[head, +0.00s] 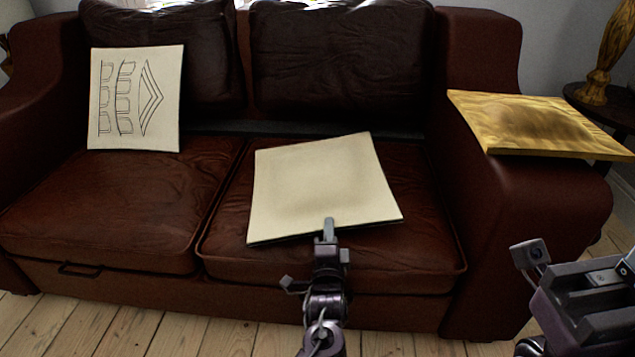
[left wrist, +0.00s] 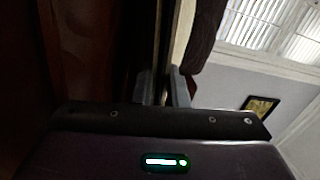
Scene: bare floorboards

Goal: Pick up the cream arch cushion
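A plain cream square cushion (head: 318,185) lies on the right seat of the brown leather sofa, its near edge over a dark gap. My left gripper (head: 328,228) is at that near edge, one finger showing over the top face. In the left wrist view the cushion's edge (left wrist: 182,32) runs between the two fingers (left wrist: 162,88), which sit close on both sides of it. A second cream cushion with dark arch-like line drawings (head: 135,98) leans upright against the left backrest. My right gripper (head: 618,272) is at the lower right, partly cut off; its opening is unclear.
The brown sofa (head: 110,205) fills the middle. A dark round side table (head: 600,102) with a wooden lamp base (head: 606,55) stands at the right. Bare floorboards (head: 100,325) lie in front of the sofa.

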